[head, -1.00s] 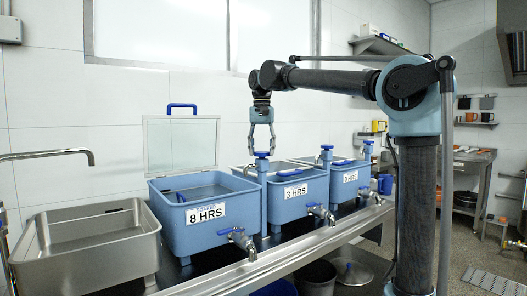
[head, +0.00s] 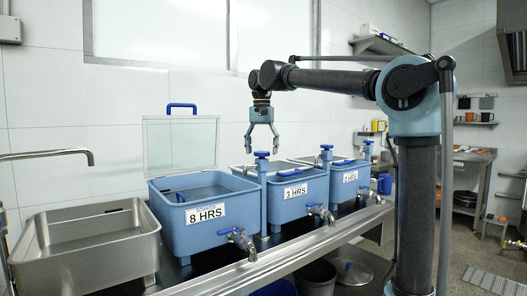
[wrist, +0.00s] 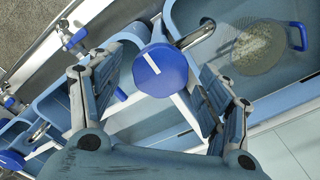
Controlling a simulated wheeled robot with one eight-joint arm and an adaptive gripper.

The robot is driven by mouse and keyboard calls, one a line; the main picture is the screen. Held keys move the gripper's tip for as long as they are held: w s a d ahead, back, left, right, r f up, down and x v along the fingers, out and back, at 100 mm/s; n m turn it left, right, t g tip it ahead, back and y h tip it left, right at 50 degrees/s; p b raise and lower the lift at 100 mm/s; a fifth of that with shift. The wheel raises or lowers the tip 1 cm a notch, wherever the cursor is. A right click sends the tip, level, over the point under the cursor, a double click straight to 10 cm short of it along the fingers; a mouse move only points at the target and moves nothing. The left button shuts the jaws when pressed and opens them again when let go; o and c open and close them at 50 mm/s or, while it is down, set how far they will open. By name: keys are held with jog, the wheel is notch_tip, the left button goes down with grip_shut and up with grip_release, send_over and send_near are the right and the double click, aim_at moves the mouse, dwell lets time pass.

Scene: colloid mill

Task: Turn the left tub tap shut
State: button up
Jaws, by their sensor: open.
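The left blue tub (head: 170,225) carries an "8 HRS" label and has its clear lid raised. A blue post stands at its right side, topped by a round blue tap knob (head: 262,154). The knob also shows in the wrist view (wrist: 160,69), with a white line across its top. My gripper (head: 262,150) is open and points down over the knob, a finger to each side. In the wrist view the knob lies between the spread fingers, apart from both. A steel spigot with a blue lever (head: 236,233) sits low on the left tub's front.
Two more blue tubs stand to the right, one marked "3 HRS" (head: 301,188), each with a similar knob and front spigot. A steel basin (head: 80,250) stands at the left. The tubs rest on a steel counter (head: 290,255).

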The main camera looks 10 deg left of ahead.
aim_at(262, 152)
notch_tip(262, 152, up, 12)
dwell(0.7)
jog(key=shift+w, duration=0.1)
